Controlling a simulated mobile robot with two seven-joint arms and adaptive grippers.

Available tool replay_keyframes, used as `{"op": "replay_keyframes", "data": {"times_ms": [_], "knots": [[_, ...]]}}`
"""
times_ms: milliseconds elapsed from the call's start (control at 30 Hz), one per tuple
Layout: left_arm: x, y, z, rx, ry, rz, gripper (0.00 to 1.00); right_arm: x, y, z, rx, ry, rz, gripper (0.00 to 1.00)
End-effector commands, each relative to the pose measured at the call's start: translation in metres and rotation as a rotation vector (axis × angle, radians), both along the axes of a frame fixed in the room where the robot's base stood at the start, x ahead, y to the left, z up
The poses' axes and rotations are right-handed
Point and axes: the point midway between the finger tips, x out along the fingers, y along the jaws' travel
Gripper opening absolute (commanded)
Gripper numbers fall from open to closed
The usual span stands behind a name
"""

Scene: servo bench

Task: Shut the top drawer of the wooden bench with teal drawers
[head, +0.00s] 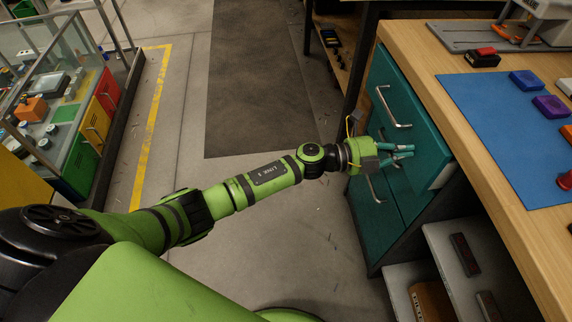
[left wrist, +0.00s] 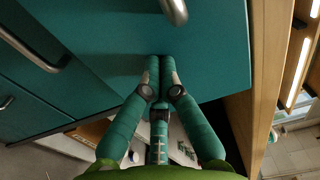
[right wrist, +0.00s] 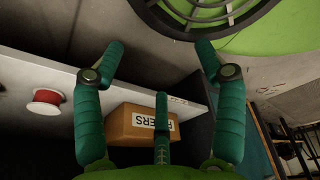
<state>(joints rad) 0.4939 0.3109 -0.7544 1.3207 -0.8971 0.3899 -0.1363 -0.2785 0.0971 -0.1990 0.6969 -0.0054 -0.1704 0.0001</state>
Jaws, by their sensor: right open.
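The wooden bench (head: 455,75) stands at the right in the head view, with teal drawers in its side. The top drawer (head: 412,95) has a metal handle (head: 393,107), and its front also fills much of the left wrist view (left wrist: 215,50). I cannot tell exactly how far it stands out. My left gripper (head: 411,151) is at this front, fingers pointing at it. In the left wrist view its fingertips (left wrist: 160,60) are together with nothing between them, at or very close to the panel, below the handle. My right gripper (right wrist: 155,45) is open and empty.
A lower drawer (head: 377,205) has its own handle. Open shelves (head: 455,250) are beside the drawers; a cardboard box (right wrist: 142,122) and a red spool (right wrist: 46,102) show before the right gripper. A blue mat (head: 500,125) lies on the bench. Floor left of the drawers is clear.

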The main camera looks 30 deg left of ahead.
Motion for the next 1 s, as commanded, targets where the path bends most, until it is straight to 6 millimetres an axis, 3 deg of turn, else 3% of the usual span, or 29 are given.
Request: {"op": "replay_keyframes", "data": {"times_ms": [200, 333, 1000], "knots": [[0.021, -0.031, -0.001, -0.002, -0.001, 0.000, 0.00, 0.049, 0.011, -0.003, 0.019, -0.093, 0.002, 0.72], [0.027, -0.040, -0.001, -0.001, -0.001, -0.001, 0.00, 0.066, 0.013, -0.001, 0.025, -0.130, 0.004, 0.72], [0.032, -0.046, 0.003, -0.004, -0.003, 0.001, 0.00, 0.063, 0.008, -0.002, 0.018, -0.128, 0.009, 0.72]]}}
